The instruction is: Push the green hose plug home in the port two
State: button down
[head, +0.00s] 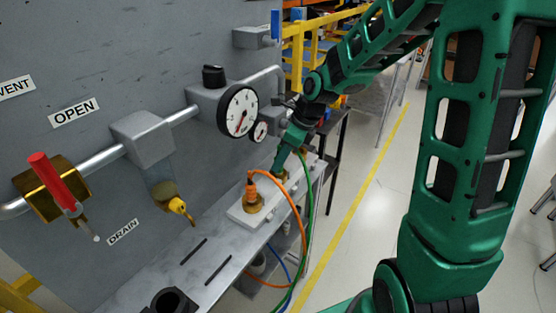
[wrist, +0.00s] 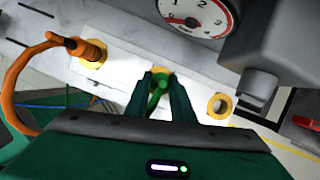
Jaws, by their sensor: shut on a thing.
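My gripper (head: 277,169) points down at the port block (head: 238,216), beyond the orange plug. In the wrist view my gripper (wrist: 160,77) is shut on the green hose plug (wrist: 155,95), with one finger on each side of it. The plug's tip is at the middle brass port (wrist: 161,70), whose rim shows just past the fingertips. The fingers hide how deep the plug sits. The green hose (head: 307,200) hangs down on the right in the head view. No port numbers are readable.
An orange plug (head: 252,188) stands in one end port, its hose curving right. The other end port (wrist: 218,105) is empty. A gauge (head: 238,110) and pipework on the panel are close to my gripper.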

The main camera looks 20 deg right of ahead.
dwell(0.4)
jog(key=c, duration=1.5)
grip_release()
jog(key=shift+o, duration=0.2)
jog(key=v, duration=1.1)
jog(key=s+d+f+n+g+h, duration=0.1)
jog(key=s+d+n, duration=0.3)
jog(key=s, duration=0.5)
jog(key=s+d+f+n+g+h, duration=0.1)
jog(key=s+d+n, duration=0.3)
jog(key=s+n, duration=0.5)
jog(key=s+d+f+n+g+h, duration=0.1)
jog(key=s+d+n, duration=0.4)
jog(key=s, duration=0.5)
jog(key=shift+n, duration=0.7)
